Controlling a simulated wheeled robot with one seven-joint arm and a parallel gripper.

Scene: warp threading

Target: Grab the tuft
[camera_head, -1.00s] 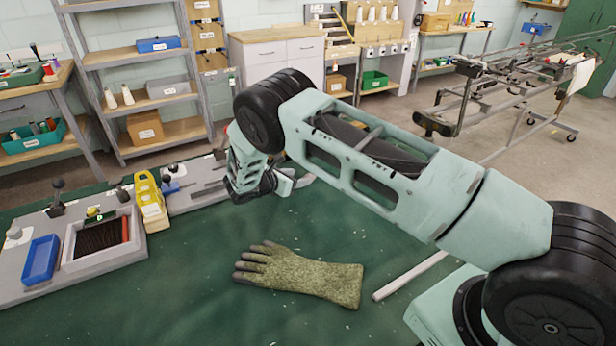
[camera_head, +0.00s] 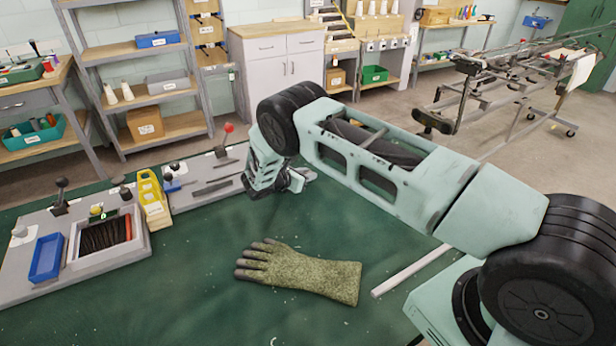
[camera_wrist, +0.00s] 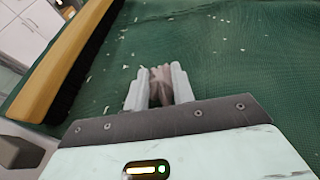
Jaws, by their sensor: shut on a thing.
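My gripper (camera_wrist: 160,74) is shut on a small brownish-pink tuft (camera_wrist: 160,86) in the wrist view. The tuft sits between the two pale fingers, and its lower part is hidden by them. In the head view my gripper (camera_head: 299,178) is above the far part of the green table, right of the grey fixtures; the tuft cannot be made out there.
A wooden bar with a dark underside (camera_wrist: 62,62) lies left of my fingers in the wrist view. A green-brown glove (camera_head: 305,273) lies on the green table (camera_head: 190,300). A yellow holder (camera_head: 152,203), blue tray (camera_head: 46,258) and red-knobbed lever (camera_head: 228,128) stand to the left.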

